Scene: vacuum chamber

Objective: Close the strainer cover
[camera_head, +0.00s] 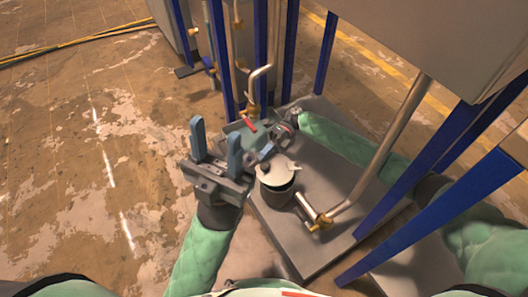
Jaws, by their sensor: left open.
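The strainer (275,194) is a short dark cylinder on the grey base plate, near the middle of the head view. Its pale round cover (279,171) lies over the top, with a small tab at its right edge. I cannot tell whether it is fully seated. My left gripper (215,138) is open and empty, its two blue-grey fingers pointing up, just left of the strainer and apart from the cover. My right arm reaches in from the right behind the strainer. Its gripper (264,152) is close behind the cover; its fingers are partly hidden and contact is unclear.
A metal pipe (385,146) slopes down to a fitting right of the strainer. Blue posts (327,50) and a large grey tank (430,35) stand behind and to the right. A red-handled part (250,125) is behind the strainer.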

